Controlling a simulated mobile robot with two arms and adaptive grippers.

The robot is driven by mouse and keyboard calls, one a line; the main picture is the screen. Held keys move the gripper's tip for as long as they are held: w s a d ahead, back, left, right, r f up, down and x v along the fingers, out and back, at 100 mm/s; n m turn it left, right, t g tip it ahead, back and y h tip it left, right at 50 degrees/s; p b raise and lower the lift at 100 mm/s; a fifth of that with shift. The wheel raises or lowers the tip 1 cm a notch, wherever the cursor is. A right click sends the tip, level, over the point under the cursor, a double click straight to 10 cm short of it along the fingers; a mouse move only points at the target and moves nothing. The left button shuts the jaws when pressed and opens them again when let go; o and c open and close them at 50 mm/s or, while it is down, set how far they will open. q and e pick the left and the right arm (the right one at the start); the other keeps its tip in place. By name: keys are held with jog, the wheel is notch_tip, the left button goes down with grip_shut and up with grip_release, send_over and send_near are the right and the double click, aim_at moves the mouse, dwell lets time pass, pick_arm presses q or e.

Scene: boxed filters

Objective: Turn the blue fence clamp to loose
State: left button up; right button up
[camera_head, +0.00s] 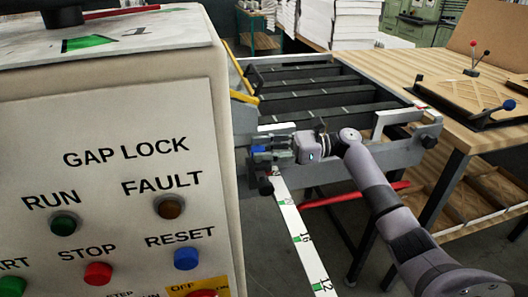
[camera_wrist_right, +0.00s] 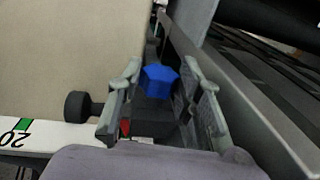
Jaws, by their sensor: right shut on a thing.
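The blue fence clamp (camera_wrist_right: 160,79) is a faceted blue knob on a dark block. In the right wrist view it sits between the two fingers of my right gripper (camera_wrist_right: 163,92), which is shut on it. In the head view the clamp (camera_head: 258,149) is small and partly hidden by the fingers of my right gripper (camera_head: 272,150), beside the panel's right edge. Its loose or tight marks are not readable. My left gripper is not in view.
A light control panel (camera_head: 125,130) with buttons fills the left. A white scale strip (camera_head: 300,240) with numbers runs below the clamp. A roller conveyor (camera_head: 325,90) lies behind. A wooden table (camera_head: 385,65) at right carries a jig with another blue knob (camera_head: 509,105).

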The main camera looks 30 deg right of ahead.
jog(key=shift+f, duration=0.1)
dwell(0.3)
jog(key=o, duration=1.2)
jog(key=shift+c, duration=0.2)
